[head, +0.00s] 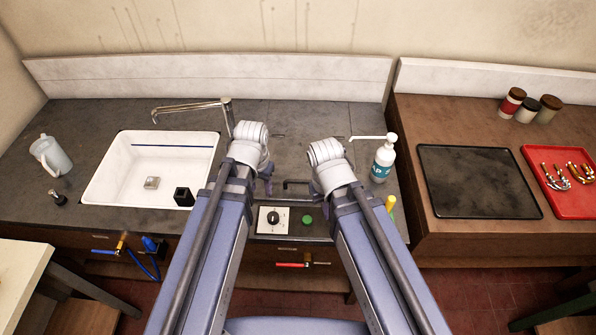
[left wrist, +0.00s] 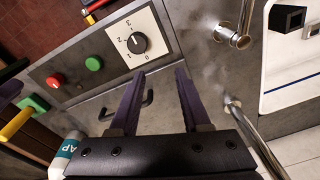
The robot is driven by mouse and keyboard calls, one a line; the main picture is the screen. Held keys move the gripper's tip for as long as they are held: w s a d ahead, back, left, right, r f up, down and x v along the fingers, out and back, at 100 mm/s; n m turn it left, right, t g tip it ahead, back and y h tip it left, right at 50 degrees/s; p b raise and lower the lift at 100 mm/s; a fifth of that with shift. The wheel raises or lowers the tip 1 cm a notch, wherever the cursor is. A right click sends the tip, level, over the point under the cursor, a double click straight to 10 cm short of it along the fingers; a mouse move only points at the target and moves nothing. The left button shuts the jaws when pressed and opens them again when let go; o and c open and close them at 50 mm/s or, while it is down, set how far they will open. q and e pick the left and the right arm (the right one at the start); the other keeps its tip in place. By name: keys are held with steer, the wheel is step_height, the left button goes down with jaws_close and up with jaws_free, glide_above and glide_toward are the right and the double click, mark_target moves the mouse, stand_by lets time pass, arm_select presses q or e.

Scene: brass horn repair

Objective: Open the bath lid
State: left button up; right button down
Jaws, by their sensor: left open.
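The bath lid is a grey metal panel (left wrist: 160,115) set in the worktop behind the control panel, and it looks shut. Its dark bar handle (head: 296,183) shows between my arms in the head view. In the left wrist view the handle (left wrist: 148,99) is partly hidden behind one finger. My left gripper (head: 268,180) is over the lid's left side, its fingers apart and empty; they also show in the left wrist view (left wrist: 158,80). The gap between the fingers lies beside the handle. My right arm's wrist (head: 328,165) is above the lid's right side; its fingers are hidden.
A control panel with a dial (head: 273,218) and green button (head: 307,219) is in front. A sink (head: 110,190) with a tap (head: 200,106) lies left. A pump bottle (head: 383,160) stands right, near a black tray (head: 480,181) and red tray (head: 562,207).

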arm_select(q)
steer(key=w+d+m, duration=0.5)
steer(key=m, duration=0.2)
steer(key=m+t, duration=0.1)
steer(key=m, duration=0.6)
glide_toward(304, 181)
steer(key=shift+s+f, duration=0.15)
arm_select(e)
steer(key=shift+r, duration=0.3)
arm_select(q)
steer(key=shift+f, duration=0.1)
arm_select(e)
steer(key=shift+f, duration=0.1)
arm_select(q)
steer(key=f+b, duration=0.3)
steer(key=w+f+b, duration=0.1)
steer(key=f+b, duration=0.3)
steer(key=shift+w+f, duration=0.25)
arm_select(e)
step_height(304, 181, down, 8)
steer(key=shift+r, duration=0.25)
arm_select(q)
steer(key=shift+r, duration=0.1)
arm_select(e)
steer(key=shift+r, duration=0.1)
arm_select(q)
jaws_close()
